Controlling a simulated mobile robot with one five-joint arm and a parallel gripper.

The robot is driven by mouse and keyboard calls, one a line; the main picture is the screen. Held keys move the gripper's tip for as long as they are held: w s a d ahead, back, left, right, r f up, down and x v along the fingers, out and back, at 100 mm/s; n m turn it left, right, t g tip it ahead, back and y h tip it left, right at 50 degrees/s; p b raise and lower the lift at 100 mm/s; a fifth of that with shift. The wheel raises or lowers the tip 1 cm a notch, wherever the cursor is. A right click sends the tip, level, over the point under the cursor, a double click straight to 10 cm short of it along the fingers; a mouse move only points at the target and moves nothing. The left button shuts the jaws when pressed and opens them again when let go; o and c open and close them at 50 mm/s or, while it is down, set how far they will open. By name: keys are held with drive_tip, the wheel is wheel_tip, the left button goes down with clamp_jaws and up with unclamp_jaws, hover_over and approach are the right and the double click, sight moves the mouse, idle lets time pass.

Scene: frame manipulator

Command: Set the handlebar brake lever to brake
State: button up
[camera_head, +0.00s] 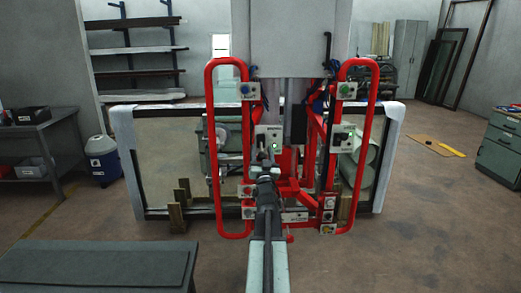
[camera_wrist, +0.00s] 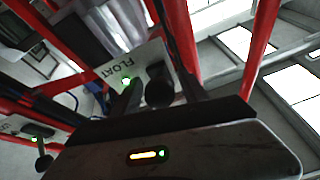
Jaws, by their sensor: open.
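The red frame manipulator (camera_head: 212,150) stands ahead of me with a tall loop handlebar on each side. In the wrist view a panel marked FLOAT (camera_wrist: 112,66) has a lit green lamp and a black lever knob (camera_wrist: 159,92). My gripper (camera_wrist: 158,84) is open, with its fingers on either side of this knob. I cannot tell whether they touch it. My gripper (camera_head: 264,158) is small in the head view, and the lever there is mostly hidden.
Another panel (camera_head: 342,138) with a green lamp and dark lever sits by the right handlebar. Small button boxes (camera_head: 249,91) are on the handlebars. A large black-edged frame (camera_head: 125,165) stands behind on wooden blocks.

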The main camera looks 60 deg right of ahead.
clamp_jaws()
idle(1.4)
